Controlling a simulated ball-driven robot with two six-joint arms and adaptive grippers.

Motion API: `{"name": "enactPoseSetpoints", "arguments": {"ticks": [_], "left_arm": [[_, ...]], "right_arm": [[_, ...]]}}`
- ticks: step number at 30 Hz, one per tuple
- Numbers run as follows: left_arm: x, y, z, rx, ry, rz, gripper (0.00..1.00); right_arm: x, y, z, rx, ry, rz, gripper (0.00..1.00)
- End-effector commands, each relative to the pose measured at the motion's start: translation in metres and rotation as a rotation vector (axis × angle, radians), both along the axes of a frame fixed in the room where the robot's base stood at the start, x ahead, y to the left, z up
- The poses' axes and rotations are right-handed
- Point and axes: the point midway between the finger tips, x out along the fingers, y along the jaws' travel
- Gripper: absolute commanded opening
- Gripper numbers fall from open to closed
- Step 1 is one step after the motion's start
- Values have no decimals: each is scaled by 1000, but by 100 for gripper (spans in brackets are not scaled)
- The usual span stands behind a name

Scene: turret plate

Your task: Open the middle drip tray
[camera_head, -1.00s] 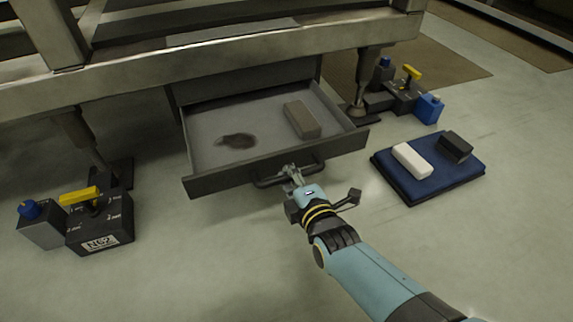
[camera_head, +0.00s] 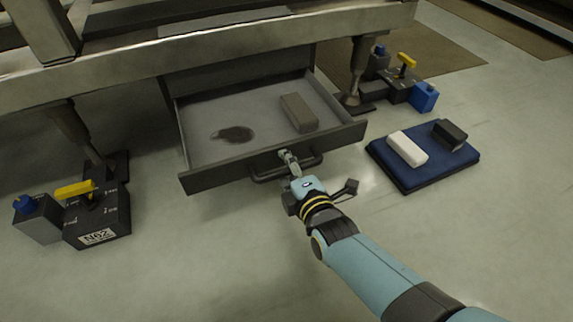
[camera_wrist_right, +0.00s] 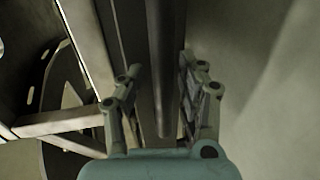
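The middle drip tray (camera_head: 200,183) is a grey drawer pulled out from under the metal frame. A dark stain and a grey-brown block (camera_head: 298,113) lie in it. Its dark bar handle (camera_head: 268,176) is on the front face and also shows in the right wrist view (camera_wrist_right: 160,80). My right gripper (camera_head: 289,158) is at the handle. In the wrist view its fingers (camera_wrist_right: 158,85) stand apart on either side of the bar, with gaps showing, so it is open around the handle. My left gripper is not in view.
A dark blue mat (camera_head: 425,180) with a white block (camera_head: 407,149) and a black block (camera_head: 449,135) lies right of the tray. Yellow-handled dark units stand at the frame's left foot (camera_head: 97,220) and right foot (camera_head: 403,88). The floor before the tray is clear.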

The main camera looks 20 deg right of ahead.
Motion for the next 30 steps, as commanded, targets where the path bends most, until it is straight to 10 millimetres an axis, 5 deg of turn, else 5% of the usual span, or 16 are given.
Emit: {"name": "enactPoseSetpoints", "arguments": {"ticks": [13, 30], "left_arm": [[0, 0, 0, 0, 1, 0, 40], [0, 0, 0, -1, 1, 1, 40]], "right_arm": [[-66, -2, 12, 0, 3, 0, 40], [-72, -2, 14, 0, 2, 0, 40]]}}
